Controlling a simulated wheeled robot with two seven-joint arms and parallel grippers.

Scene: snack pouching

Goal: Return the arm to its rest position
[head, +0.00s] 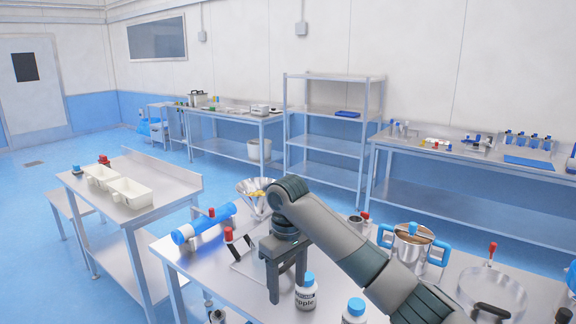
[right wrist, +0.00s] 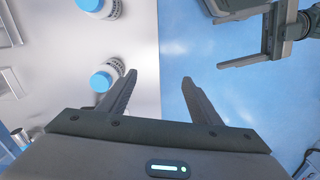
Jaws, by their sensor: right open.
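My right arm comes in from the lower right in the head view. Its gripper (head: 287,290) points down near the front edge of the steel table. In the right wrist view the right gripper (right wrist: 158,80) is open with nothing between its fingers. Its left finger is over the table and its right one over the blue floor. Another gripper, seemingly my left one (right wrist: 218,42), shows at the upper right with its fingers apart and empty. It does not show in the head view.
A white blue-capped bottle labelled apple (head: 306,299) stands beside the right gripper, with a second bottle (head: 354,315) nearby.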

